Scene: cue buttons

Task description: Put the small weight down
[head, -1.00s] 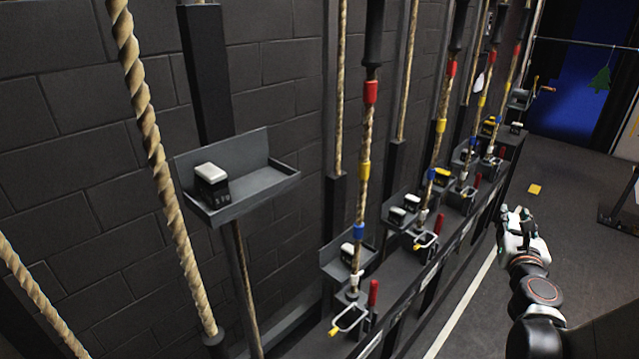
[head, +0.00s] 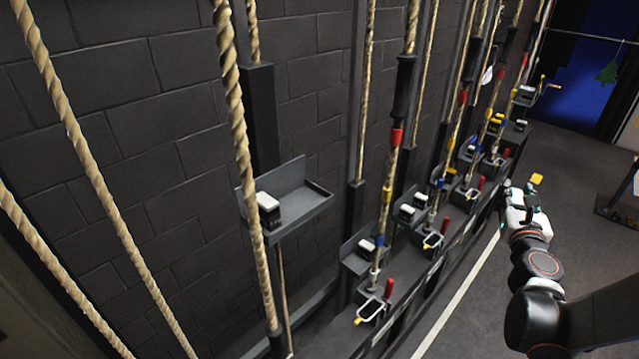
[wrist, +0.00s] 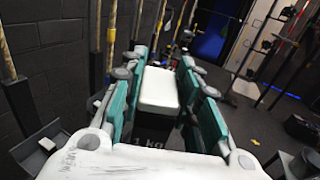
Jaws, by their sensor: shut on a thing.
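My gripper (head: 524,198) is at the right of the head view, out over the floor and apart from the wall racks. In the wrist view my gripper (wrist: 160,90) is shut on a small weight (wrist: 158,92) with a white top and a dark body marked "1 kg". The fingers cover its sides. A grey wall tray (head: 312,204) at the middle left of the head view holds a similar white-topped black weight (head: 270,208) at its left end. The right part of that tray is bare.
Ropes (head: 240,130) hang in front of the dark block wall. A long low rack (head: 400,310) runs along it, with trays, several weights, red handles and rope locks. The floor (head: 480,310) between rack and arm is clear. A yellow patch (wrist: 255,142) lies on it.

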